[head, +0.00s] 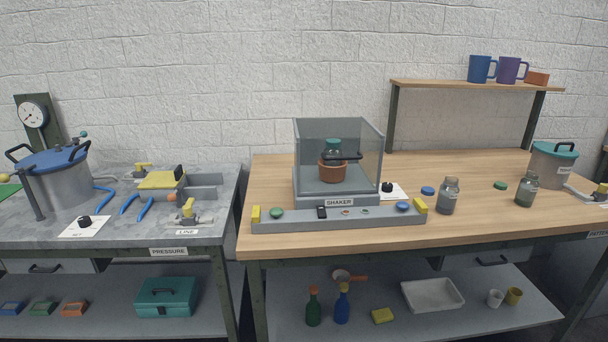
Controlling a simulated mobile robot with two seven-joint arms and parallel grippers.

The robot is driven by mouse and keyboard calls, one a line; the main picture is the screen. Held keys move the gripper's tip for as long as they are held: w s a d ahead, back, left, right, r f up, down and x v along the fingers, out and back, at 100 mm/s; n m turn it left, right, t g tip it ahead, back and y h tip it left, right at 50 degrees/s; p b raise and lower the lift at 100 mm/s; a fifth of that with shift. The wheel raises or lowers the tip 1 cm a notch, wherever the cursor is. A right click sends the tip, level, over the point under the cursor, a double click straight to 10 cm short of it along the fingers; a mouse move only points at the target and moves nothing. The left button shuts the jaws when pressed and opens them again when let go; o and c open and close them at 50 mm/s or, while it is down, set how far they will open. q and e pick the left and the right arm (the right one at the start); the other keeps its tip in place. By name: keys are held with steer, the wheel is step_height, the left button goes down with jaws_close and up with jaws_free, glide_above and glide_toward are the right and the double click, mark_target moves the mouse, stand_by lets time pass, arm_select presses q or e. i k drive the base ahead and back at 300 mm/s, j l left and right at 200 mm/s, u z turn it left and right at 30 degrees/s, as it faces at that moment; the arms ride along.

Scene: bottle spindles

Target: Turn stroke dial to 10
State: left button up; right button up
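The shaker (339,203) is a grey unit with a clear box on the wooden table. Inside the box a brown pot (332,172) holds a jar with a teal lid (333,143). A small black dial (388,187) sits on a white card (397,193) just right of the shaker. A second black dial (85,221) sits on a white card (71,231) on the grey table at left. The scale markings and settings of both dials are too small to read, and I cannot tell which is the stroke dial. Neither of my grippers is in view.
A grey bar (290,224) with yellow ends and coloured buttons crosses in front of the shaker. Two jars (448,196) (526,189) and blue and green lids (428,190) (500,185) stand to its right. A gap separates the two tables. A shelf (470,86) holds mugs.

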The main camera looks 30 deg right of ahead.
mark_target(386, 187)
steer(key=z, duration=1.55)
steer(key=i+j+u, duration=0.25)
steer(key=i+j, duration=0.15)
steer(key=j, duration=0.15)
